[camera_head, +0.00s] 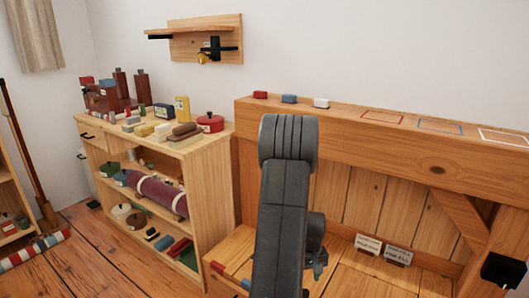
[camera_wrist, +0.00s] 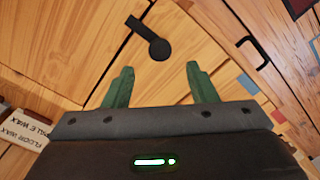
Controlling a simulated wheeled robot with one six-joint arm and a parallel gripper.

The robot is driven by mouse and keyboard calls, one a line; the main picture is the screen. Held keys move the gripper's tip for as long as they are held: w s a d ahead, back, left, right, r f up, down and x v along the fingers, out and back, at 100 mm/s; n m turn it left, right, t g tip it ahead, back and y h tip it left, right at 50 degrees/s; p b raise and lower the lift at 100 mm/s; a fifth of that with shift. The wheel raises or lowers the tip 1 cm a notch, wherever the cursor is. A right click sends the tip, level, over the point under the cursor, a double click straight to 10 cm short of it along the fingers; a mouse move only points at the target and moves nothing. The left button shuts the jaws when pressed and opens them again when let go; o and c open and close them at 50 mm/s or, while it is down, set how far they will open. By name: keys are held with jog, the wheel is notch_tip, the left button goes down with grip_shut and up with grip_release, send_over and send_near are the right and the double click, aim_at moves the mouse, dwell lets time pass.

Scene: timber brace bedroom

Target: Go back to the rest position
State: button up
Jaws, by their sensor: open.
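My gripper (camera_wrist: 160,85) shows in the wrist view with its two green fingers spread apart and nothing between them. Beyond the fingers is a wooden surface with a dark round-ended fitting (camera_wrist: 151,42). In the head view my arm stands upright in front of the timber brace (camera_head: 345,122), and the gripper is mostly hidden behind it at the lower right of the arm.
A red block (camera_head: 260,95), a blue block (camera_head: 289,99) and a white block (camera_head: 321,103) sit on the beam, left of several coloured outlines (camera_head: 382,116). Small signs (camera_head: 368,244) stand on the bench. A crowded shelf unit (camera_head: 200,165) stands left.

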notch_tip(320, 180, down, 7)
jog(key=shift+r+b, duration=0.1)
jog(key=shift+b, duration=0.9)
jog(key=shift+r, duration=0.1)
